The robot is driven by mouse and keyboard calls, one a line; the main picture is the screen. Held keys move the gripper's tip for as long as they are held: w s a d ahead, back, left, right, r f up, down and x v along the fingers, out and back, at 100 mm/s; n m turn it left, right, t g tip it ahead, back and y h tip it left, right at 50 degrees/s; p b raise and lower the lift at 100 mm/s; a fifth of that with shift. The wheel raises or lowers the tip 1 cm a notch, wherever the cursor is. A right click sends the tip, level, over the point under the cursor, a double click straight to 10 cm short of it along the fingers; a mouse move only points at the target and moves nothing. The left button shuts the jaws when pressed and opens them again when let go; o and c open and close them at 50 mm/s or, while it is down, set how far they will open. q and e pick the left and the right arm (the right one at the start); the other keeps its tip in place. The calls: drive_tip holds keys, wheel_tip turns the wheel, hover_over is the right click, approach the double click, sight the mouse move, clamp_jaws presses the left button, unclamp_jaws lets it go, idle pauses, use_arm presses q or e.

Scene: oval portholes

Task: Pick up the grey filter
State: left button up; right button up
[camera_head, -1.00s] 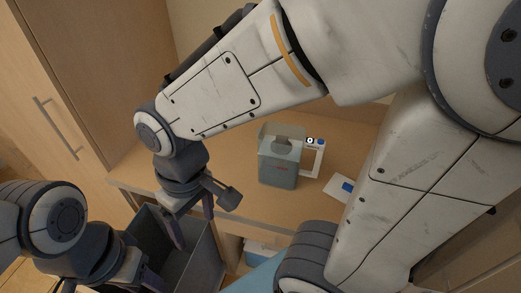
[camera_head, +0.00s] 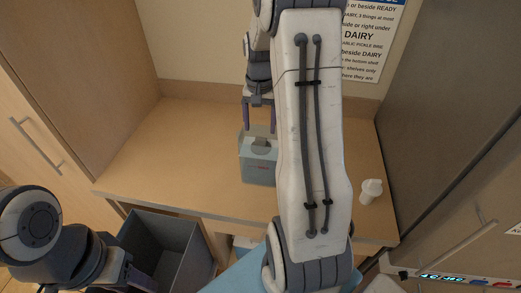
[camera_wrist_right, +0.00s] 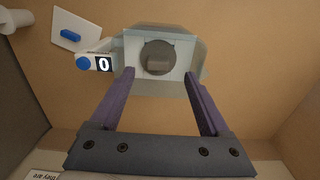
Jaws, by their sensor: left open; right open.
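A grey-blue box (camera_head: 259,170) stands on the counter, with raised flaps at its top. In the right wrist view its top (camera_wrist_right: 136,52) has a round opening, and a small grey-brown block (camera_wrist_right: 158,63) shows inside; I cannot tell for sure that this is the grey filter. My right gripper (camera_head: 259,124) is open and empty, pointing down at the back of the box top. In the wrist view its fingertips (camera_wrist_right: 159,76) lie on either side of the opening; the height gap is unclear. My left gripper (camera_head: 134,276) is low at the left, partly cut off.
A white panel with a display and blue button (camera_wrist_right: 97,62) stands beside the box. A white card with a blue piece (camera_wrist_right: 71,36) lies near it. A white cup-like item (camera_head: 371,190) stands at the counter's right. A dark grey bin (camera_head: 150,225) stands below the counter's front edge.

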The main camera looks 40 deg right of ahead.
sight(261, 138)
drive_tip(key=shift+f, duration=0.65)
drive_tip(key=shift+f+p, duration=0.4)
drive_tip(key=shift+p, duration=0.1)
drive_tip(key=f, duration=0.1)
drive_tip(key=f+p, duration=0.1)
drive_tip(key=f, duration=0.1)
drive_tip(key=shift+d+f+p, duration=0.25)
drive_tip(key=shift+p, duration=0.05)
drive_tip(key=shift+f, duration=0.45)
clamp_jaws()
